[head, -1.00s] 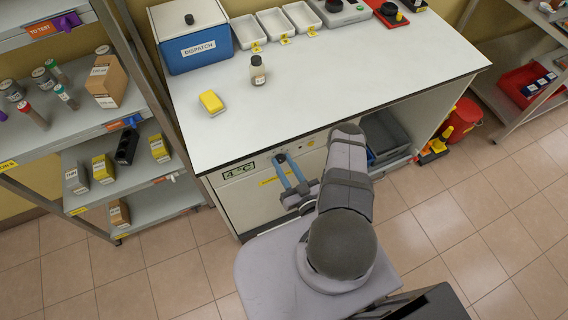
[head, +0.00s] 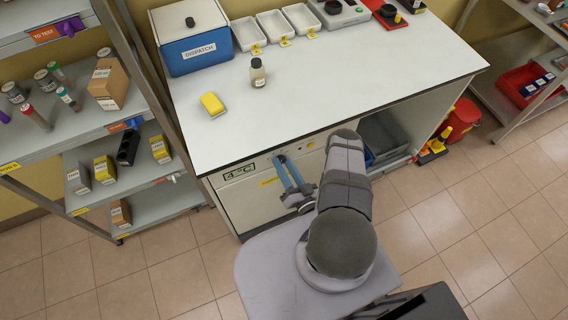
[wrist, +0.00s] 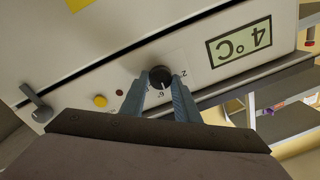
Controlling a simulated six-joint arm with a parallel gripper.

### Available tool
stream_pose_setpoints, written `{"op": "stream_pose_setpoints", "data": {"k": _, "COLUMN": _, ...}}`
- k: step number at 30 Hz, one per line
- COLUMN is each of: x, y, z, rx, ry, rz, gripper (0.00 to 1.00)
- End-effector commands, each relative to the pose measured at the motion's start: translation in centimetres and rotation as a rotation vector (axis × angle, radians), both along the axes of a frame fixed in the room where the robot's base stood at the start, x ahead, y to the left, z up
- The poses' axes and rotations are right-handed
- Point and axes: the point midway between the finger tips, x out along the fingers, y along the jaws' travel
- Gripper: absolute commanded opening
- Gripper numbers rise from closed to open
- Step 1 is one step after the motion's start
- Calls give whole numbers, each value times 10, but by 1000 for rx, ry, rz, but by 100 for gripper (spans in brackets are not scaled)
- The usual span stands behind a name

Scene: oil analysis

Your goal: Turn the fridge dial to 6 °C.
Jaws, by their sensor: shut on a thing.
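The fridge (head: 255,205) is built in under the front of the bench. Its display (wrist: 239,44) appears upside down in the wrist view and reads 4 °C; it also shows in the head view (head: 239,170). The round black dial (wrist: 160,76) sits beside the display, with small printed numbers around it; a 2 and a 6 are legible. My gripper (wrist: 159,82) has its two blue-grey fingers on either side of the dial, shut on it.
A yellow button (wrist: 100,101), a small red light (wrist: 119,92) and a grey lever (wrist: 36,108) are on the same front. The white bench top (head: 340,95) overhangs the panel and bears a bottle (head: 258,73) and a yellow sponge (head: 212,104). A shelf rack stands left.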

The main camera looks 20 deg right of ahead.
Motion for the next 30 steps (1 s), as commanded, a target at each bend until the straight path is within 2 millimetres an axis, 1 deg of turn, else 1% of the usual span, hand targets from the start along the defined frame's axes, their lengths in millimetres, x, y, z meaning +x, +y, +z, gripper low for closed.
{"op": "stream_pose_setpoints", "data": {"k": 6, "x": 0, "y": 0, "z": 1, "rx": 167, "ry": 1, "rz": 1, "gripper": 6}}
{"op": "stream_pose_setpoints", "data": {"k": 13, "x": 0, "y": 0, "z": 0, "rx": 287, "ry": 1, "rz": 1, "gripper": 6}}
{"op": "stream_pose_setpoints", "data": {"k": 20, "x": 0, "y": 0, "z": -1, "rx": 340, "ry": 1, "rz": 1, "gripper": 6}}
{"op": "stream_pose_setpoints", "data": {"k": 30, "x": 0, "y": 0, "z": -2, "rx": 346, "ry": 1, "rz": 1, "gripper": 6}}
